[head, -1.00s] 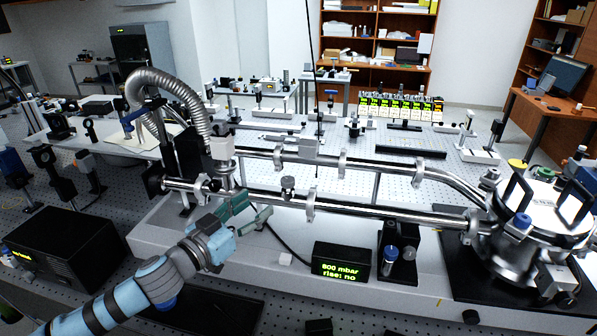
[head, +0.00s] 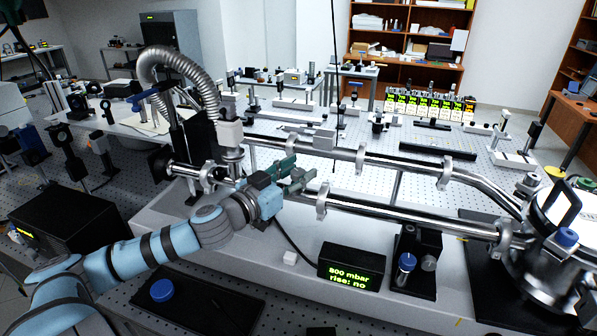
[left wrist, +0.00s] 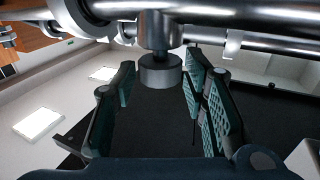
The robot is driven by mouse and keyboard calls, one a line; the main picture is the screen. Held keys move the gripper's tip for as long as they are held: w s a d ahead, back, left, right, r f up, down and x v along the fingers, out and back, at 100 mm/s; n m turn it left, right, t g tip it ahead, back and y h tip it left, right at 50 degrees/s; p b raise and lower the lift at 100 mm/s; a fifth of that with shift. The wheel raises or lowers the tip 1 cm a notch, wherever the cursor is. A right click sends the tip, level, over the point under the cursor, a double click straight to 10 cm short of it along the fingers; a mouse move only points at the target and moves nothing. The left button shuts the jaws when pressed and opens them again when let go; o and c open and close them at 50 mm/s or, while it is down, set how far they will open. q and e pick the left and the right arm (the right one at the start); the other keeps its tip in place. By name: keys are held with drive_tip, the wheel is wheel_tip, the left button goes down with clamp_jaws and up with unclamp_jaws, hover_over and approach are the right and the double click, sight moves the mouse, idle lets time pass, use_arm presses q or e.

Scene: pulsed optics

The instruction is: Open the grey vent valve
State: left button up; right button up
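The grey vent valve knob (left wrist: 160,72) shows in the left wrist view as a short round grey cap on a stem from the steel pipe (left wrist: 225,35). My left gripper (left wrist: 158,90) is open, with one finger on each side of the knob and visible gaps to it. In the head view, my left gripper (head: 296,178) is at the lower steel pipe (head: 400,220), and I cannot make out the knob clearly there. My right gripper is not in view.
A black display (head: 350,267) reading "800 mbar rise: no" stands below the pipes. A blue-capped post (head: 406,263) is right of it. A steel chamber (head: 540,262) is at the right, and a ribbed hose (head: 180,62) arches at the upper left.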

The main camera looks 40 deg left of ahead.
use_arm(q)
drive_tip(key=shift+w, duration=0.15)
drive_tip(key=shift+c, duration=1.4)
drive_tip(key=shift+w+f, duration=0.1)
clamp_jaws()
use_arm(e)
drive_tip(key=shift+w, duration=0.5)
use_arm(q)
drive_tip(key=shift+n+y, duration=0.4)
drive_tip(key=shift+y, duration=0.3)
drive_tip(key=shift+n+y, duration=0.3)
drive_tip(key=shift+y, duration=0.1)
drive_tip(key=n+y, duration=0.1)
drive_tip(key=y, duration=0.1)
drive_tip(key=n+g+y+p, duration=0.1)
drive_tip(key=n+y, duration=0.1)
drive_tip(key=y, duration=0.1)
drive_tip(key=shift+d+n+y, duration=0.1)
drive_tip(key=shift+n+y, duration=0.2)
drive_tip(key=shift+n+g+y, duration=1)
drive_tip(key=shift+n+y, duration=0.2)
drive_tip(key=shift+y, duration=0.4)
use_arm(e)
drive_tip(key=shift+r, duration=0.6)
